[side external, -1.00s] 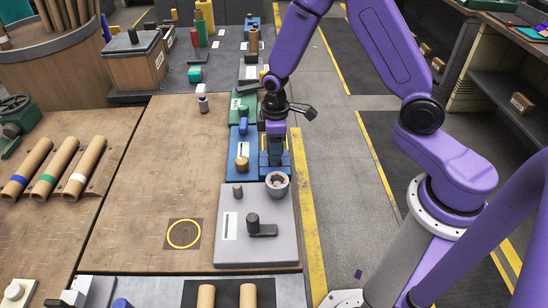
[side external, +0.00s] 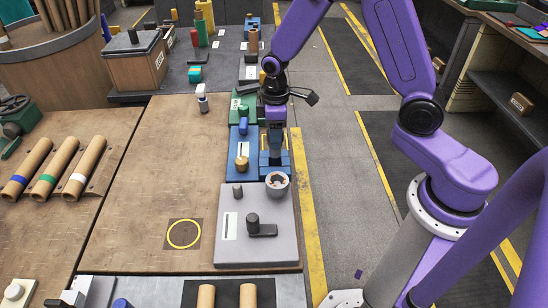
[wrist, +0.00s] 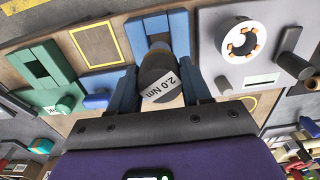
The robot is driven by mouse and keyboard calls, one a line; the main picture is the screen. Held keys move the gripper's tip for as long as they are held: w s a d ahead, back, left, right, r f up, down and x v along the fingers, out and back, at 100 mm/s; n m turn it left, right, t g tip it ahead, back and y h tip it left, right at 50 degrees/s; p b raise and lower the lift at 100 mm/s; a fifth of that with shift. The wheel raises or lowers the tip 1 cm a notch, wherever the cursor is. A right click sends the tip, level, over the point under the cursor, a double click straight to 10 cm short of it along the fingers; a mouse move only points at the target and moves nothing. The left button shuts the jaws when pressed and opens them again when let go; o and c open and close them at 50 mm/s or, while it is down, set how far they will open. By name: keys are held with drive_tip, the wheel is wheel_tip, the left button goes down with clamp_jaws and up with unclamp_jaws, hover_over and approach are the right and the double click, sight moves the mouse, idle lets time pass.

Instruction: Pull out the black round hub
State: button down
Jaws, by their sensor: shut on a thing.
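The black round hub (wrist: 156,62) is a dark, rounded piece between my fingers in the wrist view, beside a white label reading "2.0 Nm". My gripper (wrist: 160,80) is shut on it, one finger on each side. Beyond it in the wrist view is a blue slotted holder (wrist: 147,25). In the side view my gripper (side external: 275,148) points down just over the blue holder (side external: 267,172) on the blue plate (side external: 237,173). There the hub is hidden by my gripper, and I cannot tell whether it is clear of the holder.
A grey plate (side external: 230,255) in front carries a pale ring (side external: 286,187) and a dark knobbed lever (side external: 253,223). A brass knob (side external: 242,164) stands left of my gripper. A green fixture (side external: 237,104) is behind. The wooden table is open around a yellow circle (side external: 170,242).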

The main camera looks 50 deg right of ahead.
drive_tip(key=shift+r, duration=1.35)
